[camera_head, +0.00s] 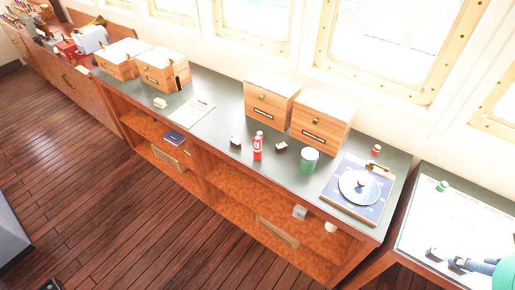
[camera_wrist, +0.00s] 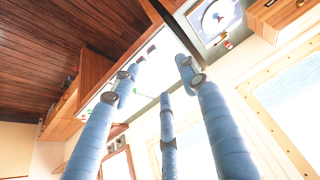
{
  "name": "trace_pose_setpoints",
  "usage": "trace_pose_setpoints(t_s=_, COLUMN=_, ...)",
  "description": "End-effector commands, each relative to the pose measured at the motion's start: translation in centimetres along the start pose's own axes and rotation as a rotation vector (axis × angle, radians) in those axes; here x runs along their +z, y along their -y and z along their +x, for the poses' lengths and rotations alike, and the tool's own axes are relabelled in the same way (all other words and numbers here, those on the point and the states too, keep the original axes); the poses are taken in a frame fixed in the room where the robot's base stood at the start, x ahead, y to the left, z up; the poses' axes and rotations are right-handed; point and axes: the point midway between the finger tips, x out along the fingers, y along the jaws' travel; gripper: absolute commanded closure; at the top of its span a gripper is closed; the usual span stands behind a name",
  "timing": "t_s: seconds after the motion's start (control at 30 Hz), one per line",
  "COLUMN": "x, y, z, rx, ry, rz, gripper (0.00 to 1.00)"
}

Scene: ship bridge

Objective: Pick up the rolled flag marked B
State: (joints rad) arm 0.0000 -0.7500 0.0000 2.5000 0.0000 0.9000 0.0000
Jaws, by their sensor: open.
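I cannot make out a letter B anywhere. Several small coloured rolls (camera_head: 22,14) stand close together at the far left end of the long counter, too small to read. A red cylinder (camera_head: 258,146) with a white mark stands upright on the counter's front part; I cannot tell whether it is a rolled flag. My gripper (camera_head: 446,258) is over the white-topped table at the lower right, far from the rolls. In the wrist view its blue fingers (camera_wrist: 157,82) are spread, with nothing between them.
On the green-topped counter (camera_head: 225,95) stand wooden boxes (camera_head: 270,100), a green can (camera_head: 309,160), a clipboard (camera_head: 192,112) and a blue board (camera_head: 345,205) with a round disc. The white-topped table (camera_head: 470,225) adjoins on the right. The wooden floor (camera_head: 90,180) before the counter is largely clear.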

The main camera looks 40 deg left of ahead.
Motion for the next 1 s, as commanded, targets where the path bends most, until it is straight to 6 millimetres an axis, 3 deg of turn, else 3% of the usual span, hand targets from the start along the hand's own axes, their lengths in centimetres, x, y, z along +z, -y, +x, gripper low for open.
trace_pose_setpoints(t_s=0.37, x=-0.1, y=0.1, z=0.0, rx=-0.001, ry=0.001, rz=0.0, gripper=0.49)
trace_pose_setpoints(t_s=0.57, x=-1.5, y=0.6, z=-0.2, rx=-0.009, ry=0.012, rz=0.005, gripper=0.49)
trace_pose_setpoints(t_s=0.77, x=-4.8, y=2.2, z=-0.3, rx=-0.028, ry=0.039, rz=0.022, gripper=0.49)
trace_pose_setpoints(t_s=1.0, x=-9.9, y=5.3, z=0.1, rx=-0.053, ry=0.084, rz=0.049, gripper=0.49)
